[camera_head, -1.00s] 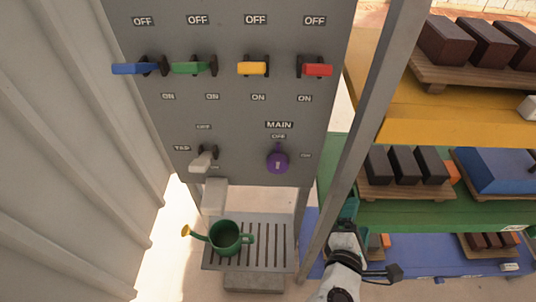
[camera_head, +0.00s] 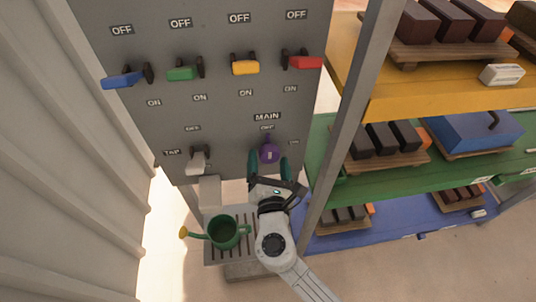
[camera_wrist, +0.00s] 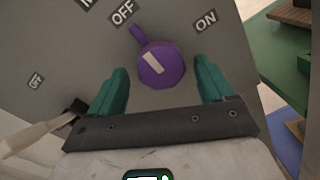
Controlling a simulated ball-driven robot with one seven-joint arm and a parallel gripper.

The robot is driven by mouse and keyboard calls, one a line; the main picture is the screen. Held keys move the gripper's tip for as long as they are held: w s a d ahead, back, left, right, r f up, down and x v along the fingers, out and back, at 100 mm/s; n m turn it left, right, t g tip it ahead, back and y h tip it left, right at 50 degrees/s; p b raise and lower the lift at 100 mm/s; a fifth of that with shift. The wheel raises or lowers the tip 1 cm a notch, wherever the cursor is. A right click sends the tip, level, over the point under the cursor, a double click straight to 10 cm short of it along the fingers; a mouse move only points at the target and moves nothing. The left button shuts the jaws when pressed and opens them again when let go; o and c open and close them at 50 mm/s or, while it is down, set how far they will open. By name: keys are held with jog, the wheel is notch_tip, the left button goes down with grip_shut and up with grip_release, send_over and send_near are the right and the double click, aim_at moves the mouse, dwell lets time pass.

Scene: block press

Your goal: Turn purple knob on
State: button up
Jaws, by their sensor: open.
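The purple knob (camera_head: 269,153) is on the grey panel (camera_head: 225,112) under the MAIN label. In the wrist view the purple knob (camera_wrist: 160,66) has a pale bar on its face, and its pointer tab points up-left toward the OFF label; the ON label is at its upper right. My gripper (camera_head: 270,168) is open just in front of the knob. In the wrist view my gripper (camera_wrist: 160,88) has a teal finger on either side of the knob's lower part, with gaps left and right. Whether the fingers touch the panel cannot be told.
Blue (camera_head: 123,80), green (camera_head: 184,73), yellow (camera_head: 245,67) and red (camera_head: 305,62) levers line the panel above. A white tap lever (camera_head: 198,161) is left of the knob. A green watering can (camera_head: 224,232) stands on a slatted tray below. A grey post (camera_head: 345,135) and shelves stand right.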

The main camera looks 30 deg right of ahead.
jog(key=shift+x, duration=0.95)
jog(key=c, duration=1)
